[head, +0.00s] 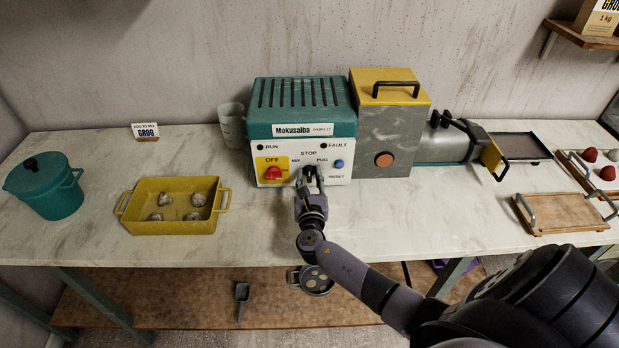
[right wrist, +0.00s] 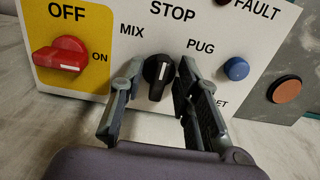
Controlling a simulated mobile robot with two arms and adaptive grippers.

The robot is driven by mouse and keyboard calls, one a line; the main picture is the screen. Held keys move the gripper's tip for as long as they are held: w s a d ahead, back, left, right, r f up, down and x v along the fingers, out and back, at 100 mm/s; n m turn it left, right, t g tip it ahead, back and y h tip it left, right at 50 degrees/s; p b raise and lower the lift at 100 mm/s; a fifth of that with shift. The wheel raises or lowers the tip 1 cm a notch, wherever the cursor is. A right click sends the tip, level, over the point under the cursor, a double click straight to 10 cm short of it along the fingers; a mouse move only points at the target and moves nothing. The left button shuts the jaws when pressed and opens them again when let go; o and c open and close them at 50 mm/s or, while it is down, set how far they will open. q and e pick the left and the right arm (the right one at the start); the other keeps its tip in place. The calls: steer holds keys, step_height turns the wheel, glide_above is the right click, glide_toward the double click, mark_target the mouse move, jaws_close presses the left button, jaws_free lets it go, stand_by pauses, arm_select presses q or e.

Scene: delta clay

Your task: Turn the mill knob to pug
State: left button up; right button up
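The mill (head: 300,128) is a teal and white machine labelled Mokusaiba, standing at the back of the bench. Its black mill knob (right wrist: 157,92) sits below the STOP label, between MIX and PUG. The knob's white mark points up, roughly toward STOP. My right gripper (right wrist: 161,76) is open, with one finger on each side of the knob; a gap shows on both sides. In the head view my right gripper (head: 311,178) is in front of the panel and covers part of the knob. My left gripper is not in view.
A red switch (right wrist: 62,55) is left of the knob, its mark toward ON. A blue reset button (right wrist: 236,69) is close to the right finger. A yellow tray (head: 150,222) with several clay lumps and a teal pot (head: 42,186) stand left. The front bench is mostly clear.

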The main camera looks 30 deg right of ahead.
jaws_close()
steer(key=shift+f, duration=0.1)
stand_by(0.4)
steer(key=m+b, duration=0.3)
steer(key=shift+f, duration=0.15)
steer(key=shift+s+d+m+b, duration=0.1)
steer(key=shift+m+b, duration=1.7)
steer(key=shift+m, duration=0.6)
steer(key=shift+o, duration=0.6)
jaws_free()
